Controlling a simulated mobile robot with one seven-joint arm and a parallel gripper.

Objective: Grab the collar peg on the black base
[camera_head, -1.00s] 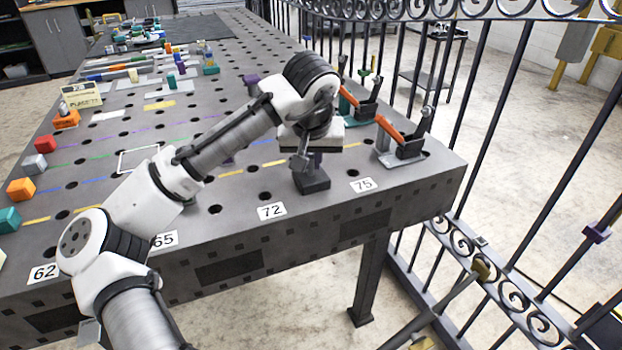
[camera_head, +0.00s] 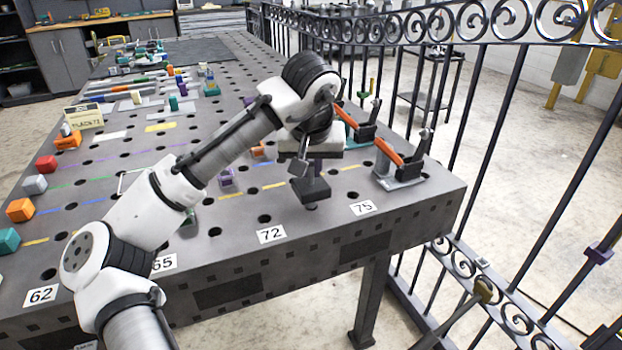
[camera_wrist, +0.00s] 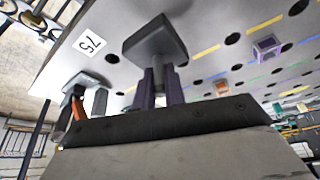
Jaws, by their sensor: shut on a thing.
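The black base (camera_head: 309,190) is a dark square block held just above the table's front edge, between the labels 72 and 75. A short stub shows under it. In the wrist view, my gripper (camera_wrist: 159,88) is shut on the collar peg (camera_wrist: 158,72), a grey shaft between the fingers. The black base (camera_wrist: 155,38) sits just beyond the fingertips. Most of the peg is hidden by the fingers.
The perforated grey table (camera_head: 230,268) carries orange-handled toggle clamps (camera_head: 398,160) to the right of my gripper. A black scrollwork gate (camera_head: 470,120) stands along the table's right side. Small coloured blocks (camera_head: 20,210) lie at the left.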

